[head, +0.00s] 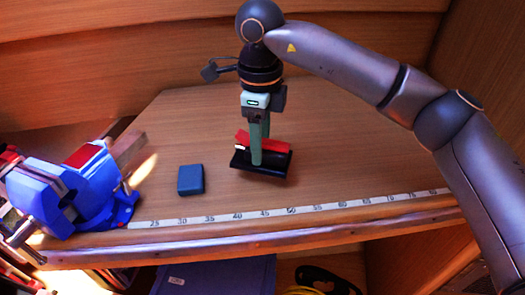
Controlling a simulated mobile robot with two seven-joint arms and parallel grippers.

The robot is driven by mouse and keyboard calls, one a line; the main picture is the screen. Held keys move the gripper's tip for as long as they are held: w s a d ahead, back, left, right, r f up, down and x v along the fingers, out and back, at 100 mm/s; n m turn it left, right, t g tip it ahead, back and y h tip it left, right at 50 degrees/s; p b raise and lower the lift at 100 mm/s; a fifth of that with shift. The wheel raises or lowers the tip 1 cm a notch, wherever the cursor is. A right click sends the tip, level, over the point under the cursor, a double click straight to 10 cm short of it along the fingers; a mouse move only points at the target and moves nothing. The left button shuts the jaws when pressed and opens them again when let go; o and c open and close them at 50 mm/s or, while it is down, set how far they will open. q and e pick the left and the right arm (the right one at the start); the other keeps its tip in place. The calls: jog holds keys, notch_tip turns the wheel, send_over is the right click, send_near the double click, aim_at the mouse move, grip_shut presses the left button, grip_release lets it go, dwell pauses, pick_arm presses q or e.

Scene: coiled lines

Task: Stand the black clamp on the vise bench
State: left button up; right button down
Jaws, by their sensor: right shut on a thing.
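The black clamp (270,168), a dark flat piece with a red part on top, is at the middle of the vise bench (345,150). My right gripper (257,160) points down from above and is shut on it. The finger in front hides part of the clamp. The clamp lies across the fingers, its long side roughly level. I cannot tell whether its underside touches the bench top. My left gripper is not in view.
A blue vise (75,190) stands at the bench's left end. A small dark blue block (190,179) lies between it and the clamp. A measuring strip (290,210) runs along the front edge. The bench top right of the clamp is clear. A blue bin (215,277) and coiled lines (325,280) are below.

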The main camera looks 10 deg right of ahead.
jog(key=shift+w+d+f, duration=0.15)
jog(key=shift+w+f, duration=0.1)
jog(key=shift+w, duration=0.05)
jog(key=shift+w+d+f, duration=0.1)
jog(key=shift+w+f, duration=0.05)
jog(key=shift+f, duration=1.65)
jog(key=shift+f, duration=0.1)
jog(key=shift+c, duration=1.2)
grip_release()
notch_tip(320, 180, up, 12)
jog(key=shift+r, duration=0.1)
